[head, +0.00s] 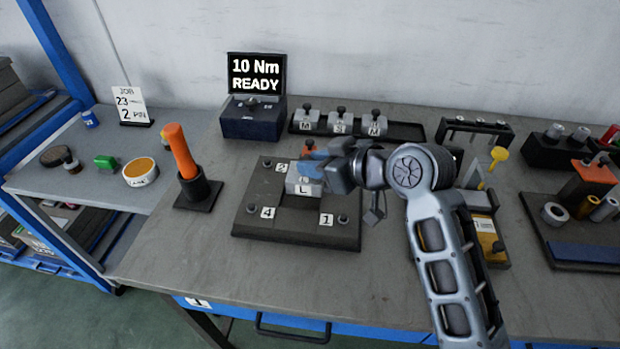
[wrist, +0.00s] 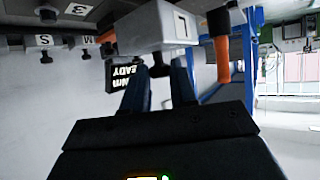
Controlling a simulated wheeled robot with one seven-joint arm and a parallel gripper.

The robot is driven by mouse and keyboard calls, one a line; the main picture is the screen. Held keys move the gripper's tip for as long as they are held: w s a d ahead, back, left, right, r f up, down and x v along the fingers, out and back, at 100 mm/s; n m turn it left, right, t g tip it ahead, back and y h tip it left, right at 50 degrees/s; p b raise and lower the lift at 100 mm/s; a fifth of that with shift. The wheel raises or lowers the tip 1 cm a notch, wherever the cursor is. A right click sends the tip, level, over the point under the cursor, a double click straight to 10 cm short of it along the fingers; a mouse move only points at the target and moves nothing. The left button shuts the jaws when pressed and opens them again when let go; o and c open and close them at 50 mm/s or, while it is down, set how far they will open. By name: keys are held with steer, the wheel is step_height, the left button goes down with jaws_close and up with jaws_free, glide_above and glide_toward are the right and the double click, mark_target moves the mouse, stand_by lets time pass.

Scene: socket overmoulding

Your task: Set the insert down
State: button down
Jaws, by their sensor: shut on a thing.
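The insert is a light grey block marked L (head: 304,187), over the middle of a dark square fixture (head: 290,235) with numbered corner posts. The block also shows upside down in the wrist view (wrist: 150,30), with a dark knob between my fingers. My gripper (head: 318,160) is shut on that knob; its fingers show in the wrist view (wrist: 158,80). The arm comes in from the right and hides the fixture's back right part. I cannot tell whether the block's underside touches the fixture.
A rack (head: 411,132) with several lettered grey blocks stands behind the fixture. A display (head: 257,75) reads "10 Nm READY". An orange-handled tool (head: 180,150) stands upright in a holder on the left. The bench front is clear.

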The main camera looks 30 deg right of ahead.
mark_target(311, 182)
steer(key=shift+w+a+f, duration=0.15)
steer(key=shift+a+f, duration=0.15)
steer(key=shift+a, duration=0.2)
steer(key=shift+f, duration=1.9)
steer(key=shift+f, duration=0.2)
steer(key=c, duration=0.9)
jaws_free()
